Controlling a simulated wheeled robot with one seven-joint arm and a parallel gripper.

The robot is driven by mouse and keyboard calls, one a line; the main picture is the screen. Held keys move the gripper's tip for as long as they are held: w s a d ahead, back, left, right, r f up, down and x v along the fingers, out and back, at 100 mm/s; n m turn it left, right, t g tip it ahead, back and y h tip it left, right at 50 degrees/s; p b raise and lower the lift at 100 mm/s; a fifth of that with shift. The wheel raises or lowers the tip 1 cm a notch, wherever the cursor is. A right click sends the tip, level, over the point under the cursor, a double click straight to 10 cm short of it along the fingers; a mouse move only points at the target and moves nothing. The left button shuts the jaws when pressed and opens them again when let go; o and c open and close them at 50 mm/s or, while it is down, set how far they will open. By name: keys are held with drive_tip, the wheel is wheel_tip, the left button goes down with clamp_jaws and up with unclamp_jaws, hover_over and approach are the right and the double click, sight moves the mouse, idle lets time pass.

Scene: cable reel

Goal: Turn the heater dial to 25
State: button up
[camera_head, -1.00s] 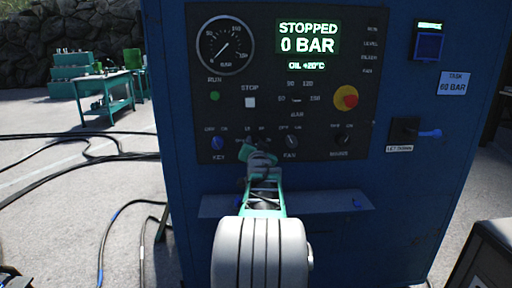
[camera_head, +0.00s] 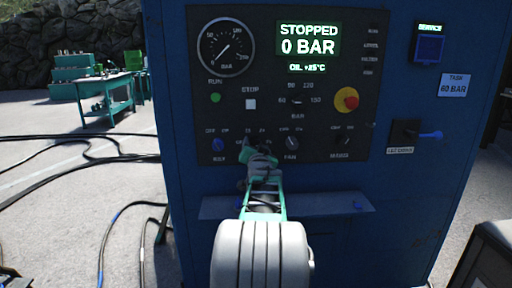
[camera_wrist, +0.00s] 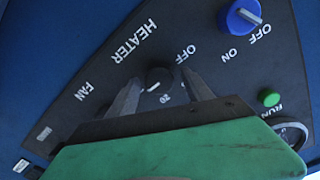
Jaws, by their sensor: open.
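The heater dial (camera_wrist: 159,78) is a small black knob with a white mark, beside the word HEATER on the black panel in the wrist view. The mark lies on the dial's lower-left side; the exact setting is hard to read. OFF and 20 are legible around the dial; other numbers are hidden or unclear. My gripper (camera_wrist: 160,88) is open, with one grey finger on each side of the dial; contact cannot be told. In the head view my gripper (camera_head: 260,152) is at the panel's lower row and largely hides the dial.
The panel sits on a blue cabinet (camera_head: 290,250). Near the dial are a blue key switch (camera_head: 218,144), a fan knob (camera_head: 291,143) and a red emergency button (camera_head: 346,99). A shelf (camera_head: 325,205) juts out below. The display (camera_head: 308,38) reads STOPPED, 0 BAR.

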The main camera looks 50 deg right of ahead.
drive_tip(key=v, duration=0.7)
drive_tip(key=shift+s+a, duration=0.15)
